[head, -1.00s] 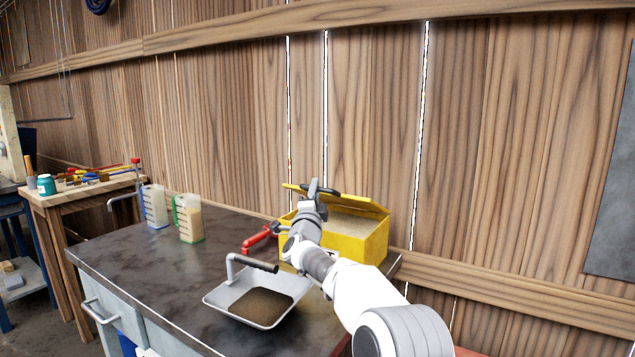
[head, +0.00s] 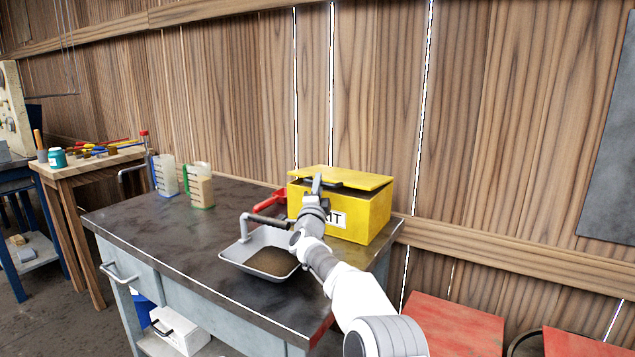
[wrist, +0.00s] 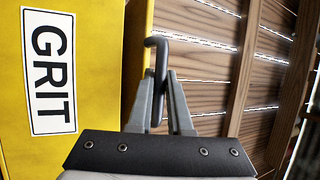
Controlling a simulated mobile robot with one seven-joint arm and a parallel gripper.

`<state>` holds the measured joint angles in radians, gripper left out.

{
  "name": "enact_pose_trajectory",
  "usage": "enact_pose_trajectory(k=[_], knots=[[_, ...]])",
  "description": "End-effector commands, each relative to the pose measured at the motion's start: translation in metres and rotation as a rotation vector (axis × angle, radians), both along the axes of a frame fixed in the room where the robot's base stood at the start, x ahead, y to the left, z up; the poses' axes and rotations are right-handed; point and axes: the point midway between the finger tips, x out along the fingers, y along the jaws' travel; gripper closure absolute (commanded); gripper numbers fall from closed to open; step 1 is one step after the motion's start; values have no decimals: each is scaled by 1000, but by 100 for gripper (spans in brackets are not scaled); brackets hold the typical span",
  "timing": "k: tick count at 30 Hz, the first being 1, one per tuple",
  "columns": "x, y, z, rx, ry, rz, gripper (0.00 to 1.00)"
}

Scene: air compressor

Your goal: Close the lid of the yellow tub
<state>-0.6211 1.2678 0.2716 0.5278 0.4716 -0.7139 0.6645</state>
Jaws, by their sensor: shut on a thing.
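The yellow tub (head: 370,222) with a white GRIT label stands on the bench's far right end. Its yellow lid (head: 358,179) lies over the top, with a dark gap showing under its front edge. My gripper (head: 317,180) is at the lid's front edge, in front of the tub. In the wrist view, my gripper (wrist: 160,78) is shut on a dark bent rod (wrist: 159,48), which looks like the lid's handle. The tub's side (wrist: 100,70) and label fill the left of that view. Where the rod joins the lid is hidden.
A tray (head: 236,258) of dark grit with a handle sits left of my arm. A red clamp-like thing (head: 270,200) is beside the tub. Two jugs (head: 200,187) stand farther left. The plank wall (head: 480,120) rises close behind the tub. The bench's left half (head: 150,228) is mostly clear.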

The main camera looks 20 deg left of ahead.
Motion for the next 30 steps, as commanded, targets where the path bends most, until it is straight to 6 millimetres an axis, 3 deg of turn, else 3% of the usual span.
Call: enact_pose_trajectory(k=[16, 17, 21, 30], knots=[[3, -1, -6, -1, 4, -2, 100], [3, -1, -6, -1, 4, -2, 81], [2, -1, -5, -1, 3, -2, 56], [2, 0, -3, 0, 0, 0, 53]])
